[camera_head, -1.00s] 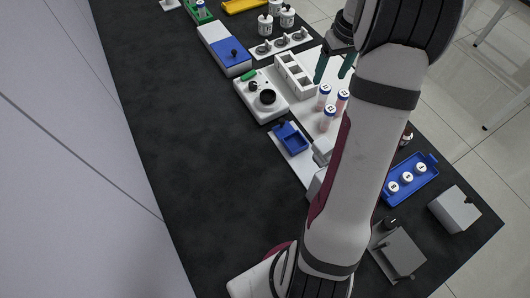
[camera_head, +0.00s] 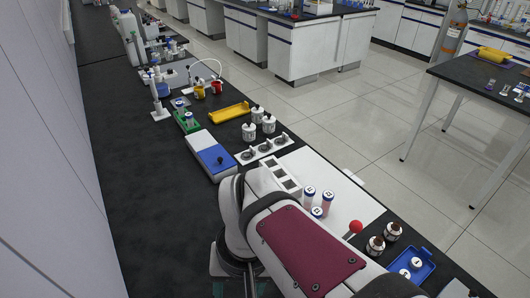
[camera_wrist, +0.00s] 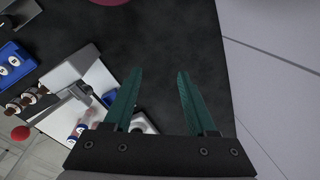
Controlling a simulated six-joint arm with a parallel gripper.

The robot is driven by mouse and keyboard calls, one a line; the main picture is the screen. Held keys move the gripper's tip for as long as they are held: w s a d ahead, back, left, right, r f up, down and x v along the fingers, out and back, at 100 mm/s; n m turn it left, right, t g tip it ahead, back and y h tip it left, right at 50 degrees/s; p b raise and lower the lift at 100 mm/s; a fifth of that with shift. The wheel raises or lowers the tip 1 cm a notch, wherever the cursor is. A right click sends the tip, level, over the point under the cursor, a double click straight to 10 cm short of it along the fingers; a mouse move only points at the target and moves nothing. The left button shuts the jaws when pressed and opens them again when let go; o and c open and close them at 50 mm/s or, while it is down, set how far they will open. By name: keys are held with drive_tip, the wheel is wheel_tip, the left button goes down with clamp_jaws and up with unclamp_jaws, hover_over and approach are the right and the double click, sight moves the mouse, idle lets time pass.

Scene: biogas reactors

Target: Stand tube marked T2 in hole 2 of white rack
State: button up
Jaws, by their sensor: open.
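Several tubes with blue-and-white caps and pinkish contents (camera_head: 309,195) stand close together beside the white rack. Their cap marks are too small to read, so I cannot tell which is T2. The white rack (camera_head: 270,177) has a row of square openings and is partly hidden by my arm. My gripper (camera_wrist: 157,75) is open and empty in the wrist view, its green fingers over bare dark bench. In the head view my arm hides most of it. A pinkish tube (camera_wrist: 79,129) shows left of the fingers in the wrist view, well apart from them.
A red ball-topped lever (camera_head: 356,227), brown bottles (camera_head: 375,246) and a blue tray (camera_head: 426,262) with white-capped items lie to the right. A blue-and-white device (camera_head: 213,156) and a white stand with round seats (camera_head: 264,150) lie behind.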

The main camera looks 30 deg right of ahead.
drive_tip(key=w+d+m+t+h, duration=0.1)
drive_tip(key=w+d, duration=0.6)
drive_tip(key=d, duration=0.2)
drive_tip(key=m+t+h, duration=0.1)
drive_tip(key=m+h, duration=0.1)
drive_tip(key=h, duration=0.2)
approach(329, 195)
drive_tip(key=x, duration=1)
drive_tip(key=shift+w+d+f, duration=0.1)
drive_tip(key=shift+w+f, duration=0.05)
drive_tip(key=shift+f, duration=0.15)
clamp_jaws()
